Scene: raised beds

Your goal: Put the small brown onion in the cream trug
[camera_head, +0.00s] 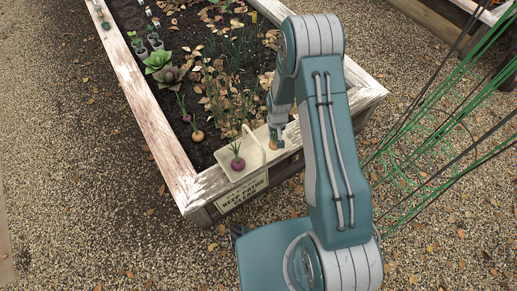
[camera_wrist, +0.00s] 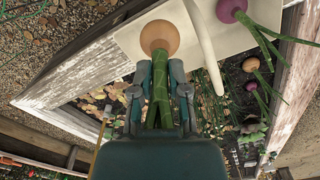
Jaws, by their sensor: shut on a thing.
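The small brown onion (camera_head: 273,144) hangs from my gripper (camera_head: 277,125), with its green leaves clamped between the fingers. In the wrist view the round tan bulb (camera_wrist: 160,37) shows just beyond the fingertips (camera_wrist: 160,70), against the cream trug (camera_wrist: 128,42). The cream trug (camera_head: 224,163) sits on the near corner of the raised bed, its arched handle between the held onion and a purple onion (camera_head: 238,163). The purple onion (camera_wrist: 230,10) lies in the trug on the other side of the handle. I cannot tell whether the held bulb touches the trug's floor.
Another brown onion (camera_head: 197,135) and a purple one (camera_head: 186,118) stand in the soil. The bed's whitewashed wooden rim (camera_head: 150,115) runs along the left. A sign (camera_head: 243,192) is on the bed's front. Green wire hoops (camera_head: 430,150) stand at right.

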